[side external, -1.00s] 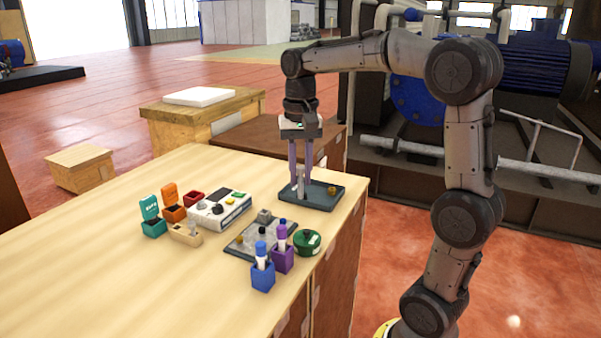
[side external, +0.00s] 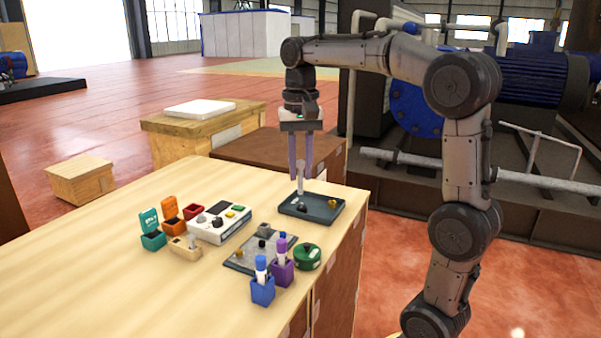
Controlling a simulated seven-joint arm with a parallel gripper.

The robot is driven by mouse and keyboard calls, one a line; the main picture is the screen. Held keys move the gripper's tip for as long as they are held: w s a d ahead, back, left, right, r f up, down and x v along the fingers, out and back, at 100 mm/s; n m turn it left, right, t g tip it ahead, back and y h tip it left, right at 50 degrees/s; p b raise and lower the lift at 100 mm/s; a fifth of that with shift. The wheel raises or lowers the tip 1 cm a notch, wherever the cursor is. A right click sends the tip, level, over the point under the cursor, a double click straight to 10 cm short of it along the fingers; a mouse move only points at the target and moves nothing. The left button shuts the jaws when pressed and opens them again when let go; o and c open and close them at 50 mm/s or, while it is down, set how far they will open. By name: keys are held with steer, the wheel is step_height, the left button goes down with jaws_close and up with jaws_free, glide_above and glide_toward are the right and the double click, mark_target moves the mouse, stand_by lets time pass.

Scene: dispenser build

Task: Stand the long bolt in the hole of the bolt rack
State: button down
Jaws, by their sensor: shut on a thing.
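The long bolt (side external: 300,180) is a slim silver-grey piece held upright between the tips of my gripper (side external: 300,172). My gripper has two long purple fingers pointing down and is shut on the bolt. The bolt hangs over the dark tray (side external: 325,217), and its lower end seems to be clear of the tray floor. A small tan wooden block (side external: 184,251) with a grey upright piece stands at the left of the table. It may be the bolt rack, but its hole cannot be made out.
The tray also holds a dark piece (side external: 301,208) and a brass piece (side external: 332,202). A white device (side external: 215,228), a grey plate (side external: 240,264), a green round container (side external: 307,257), blue (side external: 262,291) and purple (side external: 282,272) holders, and teal (side external: 153,241) and orange (side external: 172,225) boxes crowd the middle. The front-left table is clear.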

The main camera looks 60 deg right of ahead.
steer(key=shift+r, duration=0.35)
steer(key=shift+w, duration=0.3)
steer(key=w+a+f+n, duration=0.1)
steer(key=w+a+f, duration=0.2)
steer(key=w, duration=0.8)
steer(key=w+a+f+n, duration=0.2)
steer(key=w, duration=0.9)
steer(key=w+a+f, duration=0.5)
steer(key=w+f, duration=0.1)
steer(key=f, duration=0.3)
steer(key=shift+w+a+f+n, duration=0.15)
steer(key=shift+w+f+n, duration=0.05)
steer(key=shift+n, duration=0.2)
steer(key=shift+f, duration=2.05)
